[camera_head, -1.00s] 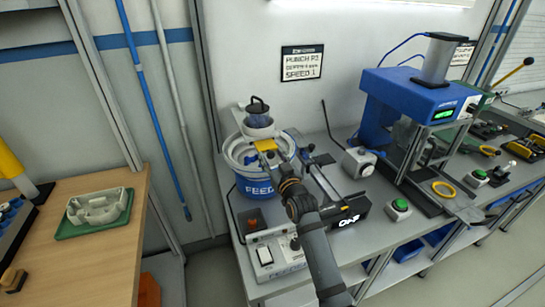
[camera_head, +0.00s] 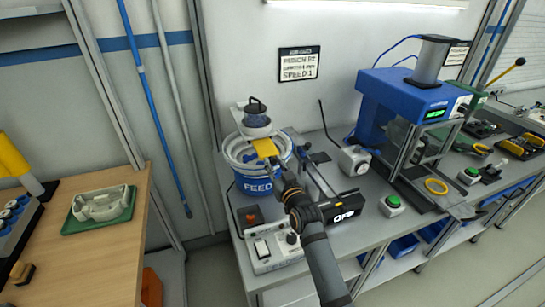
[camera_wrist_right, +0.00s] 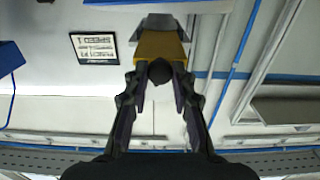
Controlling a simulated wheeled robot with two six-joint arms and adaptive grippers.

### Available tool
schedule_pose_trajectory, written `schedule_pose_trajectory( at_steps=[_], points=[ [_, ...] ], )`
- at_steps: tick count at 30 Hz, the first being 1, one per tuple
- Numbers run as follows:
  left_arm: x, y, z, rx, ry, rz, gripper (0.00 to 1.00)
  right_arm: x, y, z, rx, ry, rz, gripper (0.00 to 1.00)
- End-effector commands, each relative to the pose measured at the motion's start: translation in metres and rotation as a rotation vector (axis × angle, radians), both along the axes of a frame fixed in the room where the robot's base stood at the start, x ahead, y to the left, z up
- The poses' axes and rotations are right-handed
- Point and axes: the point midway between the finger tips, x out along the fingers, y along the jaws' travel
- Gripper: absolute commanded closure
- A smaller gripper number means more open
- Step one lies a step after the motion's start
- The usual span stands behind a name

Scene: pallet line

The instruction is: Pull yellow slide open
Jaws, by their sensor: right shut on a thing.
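The yellow slide (camera_head: 265,147) sticks out from under the clear hopper (camera_head: 257,118) above the blue feeder bowl (camera_head: 257,180). In the right wrist view the slide (camera_wrist_right: 160,46) is straight ahead, with a dark round knob (camera_wrist_right: 159,71) at its near end. My right gripper (camera_head: 278,166) reaches up to the slide's near end. In the wrist view its fingers (camera_wrist_right: 160,78) are shut on the knob, one on each side. The fingertips are small and dark in the head view. My left gripper is not in view.
A black display box (camera_head: 342,208) and a grey control box (camera_head: 274,250) flank my right arm on the grey bench. A blue press (camera_head: 405,95) stands to the right. A wooden table with a green tray (camera_head: 98,222) is at the left.

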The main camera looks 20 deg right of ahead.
Motion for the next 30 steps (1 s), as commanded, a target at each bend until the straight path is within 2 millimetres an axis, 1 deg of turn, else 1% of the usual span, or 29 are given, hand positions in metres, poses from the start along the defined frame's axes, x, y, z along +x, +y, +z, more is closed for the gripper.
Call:
schedule_pose_trajectory(
  at_steps=[1, 3, 5, 10, 11, 15, 16, 22, 25, 28, 30],
  points=[
    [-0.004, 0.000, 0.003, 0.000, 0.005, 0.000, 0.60, -0.003, 0.000, 0.001, 0.001, 0.002, 0.000, 1.00],
    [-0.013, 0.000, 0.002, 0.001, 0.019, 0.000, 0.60, -0.004, 0.000, 0.001, 0.001, 0.000, 0.000, 1.00],
    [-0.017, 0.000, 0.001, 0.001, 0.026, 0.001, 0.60, -0.004, 0.000, 0.000, 0.001, -0.001, 0.000, 1.00],
    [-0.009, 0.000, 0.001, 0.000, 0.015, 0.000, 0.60, -0.004, 0.000, 0.000, 0.001, -0.001, 0.000, 1.00],
    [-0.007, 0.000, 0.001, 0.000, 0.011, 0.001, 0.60, -0.004, 0.000, 0.000, 0.001, 0.000, 0.000, 0.74],
    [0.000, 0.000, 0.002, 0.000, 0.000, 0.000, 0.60, -0.004, 0.000, 0.000, 0.001, -0.001, 0.000, 0.55],
    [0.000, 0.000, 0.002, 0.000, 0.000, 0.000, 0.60, -0.004, 0.000, 0.000, 0.001, -0.001, 0.000, 0.52],
    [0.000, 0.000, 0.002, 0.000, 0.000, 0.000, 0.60, -0.004, 0.000, 0.001, 0.001, -0.003, 0.000, 0.52],
    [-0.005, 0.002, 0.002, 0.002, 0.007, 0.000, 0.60, -0.005, 0.000, 0.001, 0.001, -0.002, 0.000, 0.52],
    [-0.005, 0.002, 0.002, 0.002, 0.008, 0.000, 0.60, -0.016, 0.000, 0.000, 0.002, -0.001, 0.000, 0.52],
    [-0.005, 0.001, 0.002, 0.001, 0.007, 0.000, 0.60, -0.031, -0.001, -0.001, 0.002, 0.001, 0.000, 0.52]
  ],
)
